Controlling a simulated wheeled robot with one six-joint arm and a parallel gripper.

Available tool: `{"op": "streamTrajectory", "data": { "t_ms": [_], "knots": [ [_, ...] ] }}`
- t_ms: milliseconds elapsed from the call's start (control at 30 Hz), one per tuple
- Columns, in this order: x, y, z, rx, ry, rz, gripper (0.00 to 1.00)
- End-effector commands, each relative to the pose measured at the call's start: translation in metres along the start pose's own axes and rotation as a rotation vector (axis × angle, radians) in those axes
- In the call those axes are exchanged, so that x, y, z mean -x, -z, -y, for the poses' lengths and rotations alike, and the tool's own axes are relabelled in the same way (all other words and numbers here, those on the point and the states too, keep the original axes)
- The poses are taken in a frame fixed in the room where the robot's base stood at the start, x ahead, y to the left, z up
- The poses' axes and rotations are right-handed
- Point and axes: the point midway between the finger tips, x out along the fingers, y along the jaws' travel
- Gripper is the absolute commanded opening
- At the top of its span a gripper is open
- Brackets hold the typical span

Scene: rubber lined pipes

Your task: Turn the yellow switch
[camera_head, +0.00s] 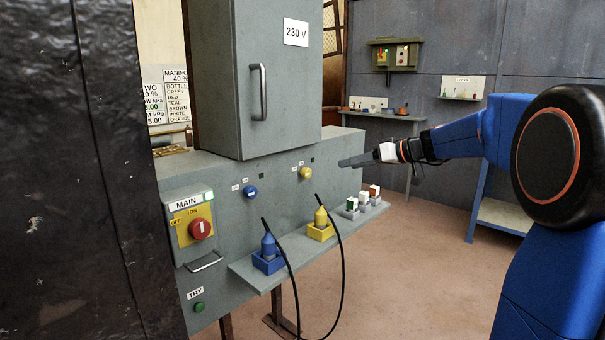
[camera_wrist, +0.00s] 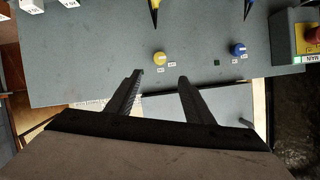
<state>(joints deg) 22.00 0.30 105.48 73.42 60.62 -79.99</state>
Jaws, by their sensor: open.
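The yellow switch (camera_head: 305,173) is a round knob on the front of the grey panel, right of the blue switch (camera_head: 250,191). In the wrist view, which looks upside down, the yellow switch (camera_wrist: 159,57) lies just beyond the gap between my fingertips, with small white labels beside it. The blue switch (camera_wrist: 237,49) is to its right there. My gripper (camera_head: 357,160) is to the right of the yellow switch in the head view, apart from it. In the wrist view my gripper (camera_wrist: 160,77) has its two dark fingers spread, with nothing between them.
A shelf (camera_head: 246,275) below the switches carries a blue plug (camera_head: 268,246) and a yellow plug (camera_head: 320,222) with black cables, and small blocks further right. A red main switch (camera_head: 200,228) is at left. A grey cabinet (camera_head: 225,85) with a handle stands above the panel.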

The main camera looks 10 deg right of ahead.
Motion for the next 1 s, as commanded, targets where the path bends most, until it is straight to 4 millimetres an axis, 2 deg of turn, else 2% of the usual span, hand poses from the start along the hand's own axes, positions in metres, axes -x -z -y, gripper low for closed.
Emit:
{"op": "streamTrajectory", "data": {
  "t_ms": [133, 267, 1000],
  "knots": [
    [-0.008, 0.002, -0.001, 0.003, 0.002, -0.005, 0.47],
    [-0.026, 0.001, -0.001, 0.002, 0.003, -0.004, 0.47],
    [-0.152, 0.001, -0.001, 0.002, 0.002, -0.002, 0.47]
  ]
}}
